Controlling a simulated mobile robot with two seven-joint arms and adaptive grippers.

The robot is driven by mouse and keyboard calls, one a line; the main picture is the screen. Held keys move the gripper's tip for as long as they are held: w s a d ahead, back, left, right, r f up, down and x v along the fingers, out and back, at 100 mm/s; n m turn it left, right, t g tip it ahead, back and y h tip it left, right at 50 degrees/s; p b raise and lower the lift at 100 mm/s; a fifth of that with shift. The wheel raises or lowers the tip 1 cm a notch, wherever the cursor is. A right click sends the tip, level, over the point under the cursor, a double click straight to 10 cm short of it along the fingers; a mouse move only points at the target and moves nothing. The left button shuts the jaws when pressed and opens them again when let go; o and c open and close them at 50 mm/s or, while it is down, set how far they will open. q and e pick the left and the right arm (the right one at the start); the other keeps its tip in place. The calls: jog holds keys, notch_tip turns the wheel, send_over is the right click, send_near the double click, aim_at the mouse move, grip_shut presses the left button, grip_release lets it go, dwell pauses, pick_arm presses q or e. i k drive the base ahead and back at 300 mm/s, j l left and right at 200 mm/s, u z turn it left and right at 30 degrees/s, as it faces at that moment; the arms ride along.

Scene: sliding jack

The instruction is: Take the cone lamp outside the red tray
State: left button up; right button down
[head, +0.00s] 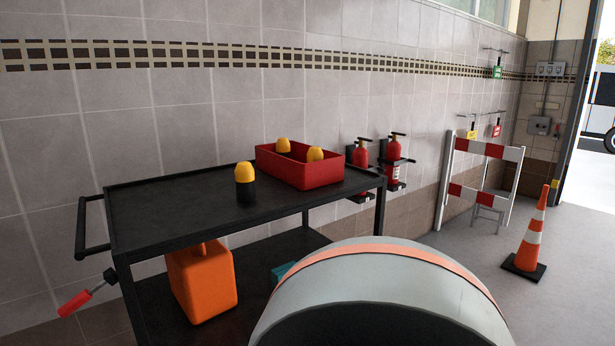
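A cone lamp (245,182) with a yellow dome top and a black base stands upright on the black cart's top shelf. It is outside the red tray (318,174), to its left and nearer to me, with a gap between them. The tray sits at the right part of the same shelf. Two more yellow-topped lamps are in the tray, one toward the back left (283,145) and one toward the right (315,155); their lower parts are hidden by the tray wall. Neither of my grippers is in view.
The cart's top shelf (175,200) is clear left of the lamp. An orange container (202,283) stands on its lower shelf. Red fire extinguishers (393,156) hang on the tiled wall behind. A striped barrier (480,180) and a traffic cone (531,238) stand to the right.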

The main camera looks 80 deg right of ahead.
aim_at(244, 171)
jog(key=z, duration=1.65)
